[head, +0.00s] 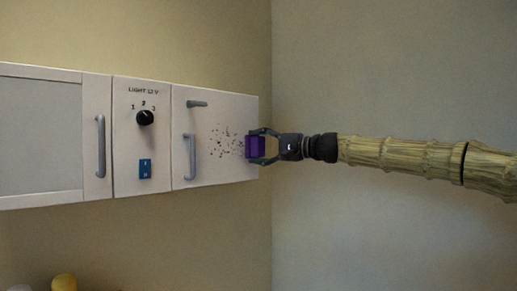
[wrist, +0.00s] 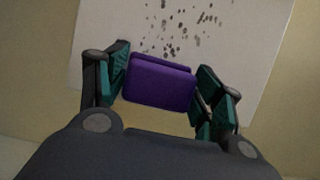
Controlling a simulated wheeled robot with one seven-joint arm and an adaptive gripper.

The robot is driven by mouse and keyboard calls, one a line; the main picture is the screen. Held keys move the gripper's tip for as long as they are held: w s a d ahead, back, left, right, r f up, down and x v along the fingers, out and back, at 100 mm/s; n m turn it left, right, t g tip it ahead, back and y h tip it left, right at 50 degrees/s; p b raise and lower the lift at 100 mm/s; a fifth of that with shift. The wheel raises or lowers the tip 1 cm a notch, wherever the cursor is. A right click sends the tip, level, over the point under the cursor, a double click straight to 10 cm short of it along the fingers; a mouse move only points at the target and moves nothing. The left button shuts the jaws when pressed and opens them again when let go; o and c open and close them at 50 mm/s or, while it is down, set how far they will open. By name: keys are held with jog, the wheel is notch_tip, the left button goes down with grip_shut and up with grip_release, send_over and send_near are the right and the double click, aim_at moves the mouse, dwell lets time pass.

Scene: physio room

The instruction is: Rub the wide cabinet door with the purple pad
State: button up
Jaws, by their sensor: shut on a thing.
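The wide cabinet door (head: 222,168) is white, at the right end of the wall cabinet, with a grey vertical handle (head: 190,157). Dark specks (head: 222,142) are scattered over its right half; they also show at the top of the wrist view (wrist: 175,25). My gripper (head: 257,146) is shut on the purple pad (head: 256,146), near the door's right edge. In the wrist view the pad (wrist: 160,82) sits between the teal fingers, with the door behind it. I cannot tell whether the pad touches the door.
A panel with a black knob (head: 145,118) and a blue switch (head: 145,168) is left of the door. A framed door (head: 40,135) with a handle is farther left. A yellow round thing (head: 64,283) is low at left. Bare wall is at right.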

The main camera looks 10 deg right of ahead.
jog(key=shift+s+a+f+b, duration=0.1)
jog(key=shift+s+a+b, duration=0.75)
jog(key=shift+a, duration=0.4)
jog(key=shift+s+a+r+b, duration=0.1)
jog(key=shift+s+a+b, duration=0.6)
jog(key=shift+s+a, duration=0.45)
jog(key=shift+s+a+f+b, duration=0.1)
jog(key=shift+s+a+b, duration=0.7)
jog(key=shift+a, duration=0.6)
jog(key=shift+s+a+b, duration=0.35)
jog(key=shift+s+a, duration=0.2)
jog(key=shift+a, duration=0.25)
jog(key=shift+s+a+b, duration=0.3)
jog(key=shift+s+a, duration=0.3)
jog(key=shift+a, duration=0.2)
jog(key=shift+s+a+b, duration=0.35)
jog(key=shift+s+a, duration=0.2)
jog(key=shift+a, duration=0.25)
jog(key=shift+r+p, duration=0.6)
jog(key=shift+r, duration=0.35)
jog(key=shift+w+d+p, duration=0.75)
jog(key=shift+w+d, duration=0.75)
jog(key=shift+d, duration=0.55)
jog(key=shift+w+d+p, duration=0.7)
jog(key=shift+w+d, duration=0.8)
jog(key=shift+d, duration=0.6)
jog(key=shift+w+d+p, duration=0.75)
jog(key=shift+w+d, duration=0.75)
jog(key=shift+d, duration=0.55)
